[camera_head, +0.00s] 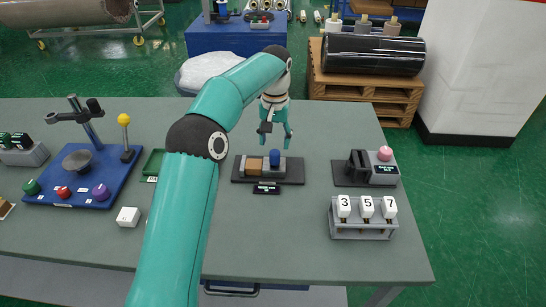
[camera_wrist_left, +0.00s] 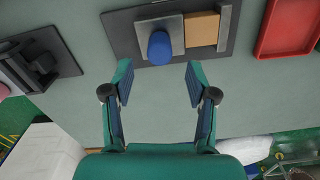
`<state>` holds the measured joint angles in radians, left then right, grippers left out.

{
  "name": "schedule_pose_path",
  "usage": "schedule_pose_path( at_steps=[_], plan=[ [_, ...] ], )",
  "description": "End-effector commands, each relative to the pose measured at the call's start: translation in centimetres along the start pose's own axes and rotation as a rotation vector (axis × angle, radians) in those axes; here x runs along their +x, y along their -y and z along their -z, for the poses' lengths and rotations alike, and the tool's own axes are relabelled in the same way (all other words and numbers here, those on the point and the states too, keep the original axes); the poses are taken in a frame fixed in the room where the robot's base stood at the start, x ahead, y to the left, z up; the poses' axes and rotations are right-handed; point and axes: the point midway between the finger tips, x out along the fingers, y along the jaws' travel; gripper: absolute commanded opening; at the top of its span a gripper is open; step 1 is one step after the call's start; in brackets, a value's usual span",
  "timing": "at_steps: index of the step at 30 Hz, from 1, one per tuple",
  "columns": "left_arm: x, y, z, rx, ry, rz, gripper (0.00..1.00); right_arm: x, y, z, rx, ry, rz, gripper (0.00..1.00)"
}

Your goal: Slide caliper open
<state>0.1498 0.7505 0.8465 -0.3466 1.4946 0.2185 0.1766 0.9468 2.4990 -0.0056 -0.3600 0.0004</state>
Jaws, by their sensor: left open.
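The caliper (camera_head: 296,170) lies on a dark base plate in the middle of the table. It has grey jaws, a brown block (camera_head: 254,166) between them and a blue knob (camera_head: 275,157) on the sliding jaw. My left gripper (camera_head: 276,138) is open and empty, above the table just behind the caliper and pointing down. In the left wrist view the blue knob (camera_wrist_left: 160,47) is ahead of and between the two open fingers, apart from both. The brown block (camera_wrist_left: 202,29) also shows there beside the sliding jaw. My right gripper is not in view.
A small display (camera_head: 266,189) sits in front of the caliper. To the right are a device with a pink knob (camera_head: 385,154) and a rack of numbered blocks (camera_head: 364,231). A blue board (camera_head: 115,185) is at left. A red tray (camera_wrist_left: 285,28) shows in the wrist view.

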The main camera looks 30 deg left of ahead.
Motion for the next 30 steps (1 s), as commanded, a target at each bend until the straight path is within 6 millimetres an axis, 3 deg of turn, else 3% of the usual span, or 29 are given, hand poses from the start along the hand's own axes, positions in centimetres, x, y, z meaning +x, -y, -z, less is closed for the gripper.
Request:
schedule_pose_path(
  at_steps=[3, 9, 21, 23, 30],
  plan=[
    [2.4, 0.0, 0.0, 0.0, 0.004, 0.001, 0.58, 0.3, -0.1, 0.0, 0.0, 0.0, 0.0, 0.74],
    [4.7, -0.1, 0.0, 0.001, 0.003, 0.0, 0.58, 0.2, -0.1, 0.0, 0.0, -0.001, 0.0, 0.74],
    [5.5, 0.0, 0.0, 0.0, 0.001, 0.0, 0.58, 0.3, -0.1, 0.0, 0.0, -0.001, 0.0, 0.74],
    [5.5, 0.0, 0.0, 0.0, 0.001, 0.0, 0.51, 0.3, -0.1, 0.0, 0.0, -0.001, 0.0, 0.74],
    [5.5, 0.0, 0.0, -0.001, 0.001, 0.0, 0.11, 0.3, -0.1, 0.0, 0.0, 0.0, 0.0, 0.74]
  ],
)
